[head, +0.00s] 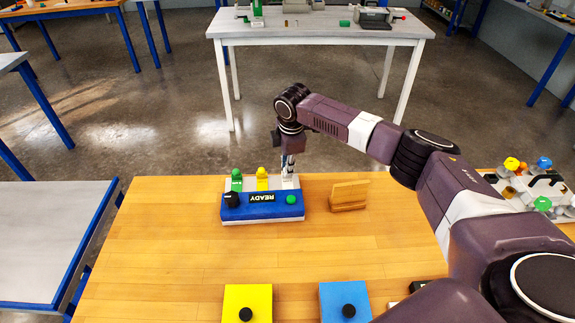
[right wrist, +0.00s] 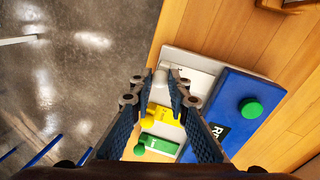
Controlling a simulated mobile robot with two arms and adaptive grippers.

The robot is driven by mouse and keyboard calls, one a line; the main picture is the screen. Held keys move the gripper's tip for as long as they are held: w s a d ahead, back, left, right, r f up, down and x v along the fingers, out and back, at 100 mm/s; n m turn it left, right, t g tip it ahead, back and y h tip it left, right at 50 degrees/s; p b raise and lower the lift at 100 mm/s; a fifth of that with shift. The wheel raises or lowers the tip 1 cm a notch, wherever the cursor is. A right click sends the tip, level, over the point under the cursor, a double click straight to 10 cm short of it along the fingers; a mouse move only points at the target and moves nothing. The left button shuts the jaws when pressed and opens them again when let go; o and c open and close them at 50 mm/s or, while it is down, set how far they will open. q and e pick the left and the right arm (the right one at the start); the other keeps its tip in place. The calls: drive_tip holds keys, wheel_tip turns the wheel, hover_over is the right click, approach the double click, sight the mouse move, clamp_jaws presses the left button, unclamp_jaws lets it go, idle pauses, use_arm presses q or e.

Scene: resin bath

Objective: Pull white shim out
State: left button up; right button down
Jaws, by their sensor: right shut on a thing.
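A device with a blue front (head: 262,206) marked READY stands on the wooden table. Green (head: 237,180), yellow (head: 262,179) and white shims sit in a row along its pale back part. The white shim (right wrist: 172,77) is at the end of the row, between my right gripper's fingertips. My right gripper (head: 289,174) points down at it and is shut on it; the right wrist view shows the gripper's two fingers (right wrist: 165,82) too. In the head view the gripper mostly hides this shim. My left gripper is not in view.
A wooden holder (head: 348,195) stands just right of the device. A yellow box (head: 247,300) and a blue box (head: 345,298) with black knobs are at the near edge. A tray of coloured parts (head: 535,195) is at the right. The table's left part is clear.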

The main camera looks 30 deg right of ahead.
sight(289, 183)
drive_tip(key=c, duration=1.8)
unclamp_jaws()
drive_tip(key=r, duration=0.4)
drive_tip(key=s+r, duration=0.1)
drive_tip(key=r, duration=0.3)
drive_tip(key=s+r, duration=0.1)
drive_tip(key=r, duration=0.3)
drive_tip(key=shift+s+a, duration=0.1)
drive_tip(key=shift+a, duration=0.15)
drive_tip(key=shift+f, duration=0.1)
